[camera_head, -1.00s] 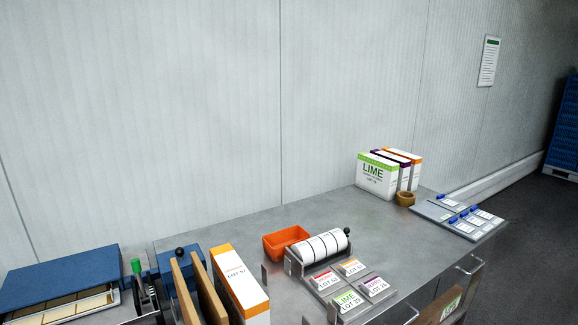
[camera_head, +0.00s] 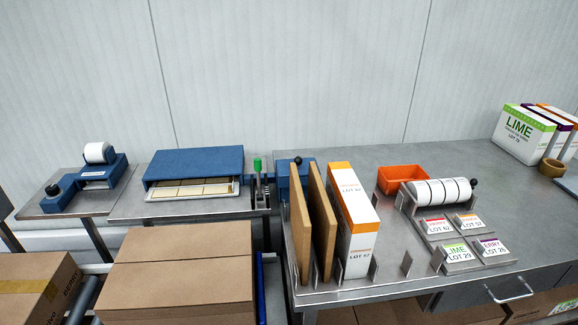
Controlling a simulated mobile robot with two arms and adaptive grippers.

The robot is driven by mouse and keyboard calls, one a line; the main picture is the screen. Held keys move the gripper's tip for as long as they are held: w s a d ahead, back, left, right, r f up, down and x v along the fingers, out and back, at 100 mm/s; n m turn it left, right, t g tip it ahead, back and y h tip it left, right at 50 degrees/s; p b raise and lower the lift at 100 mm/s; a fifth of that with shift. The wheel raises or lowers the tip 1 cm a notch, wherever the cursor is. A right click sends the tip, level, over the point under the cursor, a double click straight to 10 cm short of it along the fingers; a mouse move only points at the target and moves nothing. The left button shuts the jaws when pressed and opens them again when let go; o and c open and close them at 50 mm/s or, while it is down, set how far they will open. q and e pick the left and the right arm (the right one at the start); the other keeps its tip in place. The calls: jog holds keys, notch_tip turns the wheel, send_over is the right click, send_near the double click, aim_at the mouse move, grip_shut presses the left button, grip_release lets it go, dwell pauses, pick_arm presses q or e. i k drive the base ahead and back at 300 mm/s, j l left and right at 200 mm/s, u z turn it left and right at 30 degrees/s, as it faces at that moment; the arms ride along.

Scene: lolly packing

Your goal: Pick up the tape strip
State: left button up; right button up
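I cannot make out a separate tape strip in this view. A blue device with a white roll (camera_head: 97,153) stands on a small table at the far left, and a pale strip lies on its front; I cannot tell whether it is tape or a label. A brown tape roll (camera_head: 551,168) lies at the right edge, in front of the LIME carton (camera_head: 523,134). Neither of my grippers is in view.
A closed brown carton (camera_head: 178,262) stands in the left foreground, and a taped carton (camera_head: 32,290) is left of it. A blue-lidded station (camera_head: 195,166), upright brown boards (camera_head: 322,225), an orange-white carton (camera_head: 354,215), an orange bin (camera_head: 402,180) and lot cards (camera_head: 457,250) fill the worktops.

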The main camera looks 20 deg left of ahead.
aim_at(226, 189)
jog(key=u, duration=1.45)
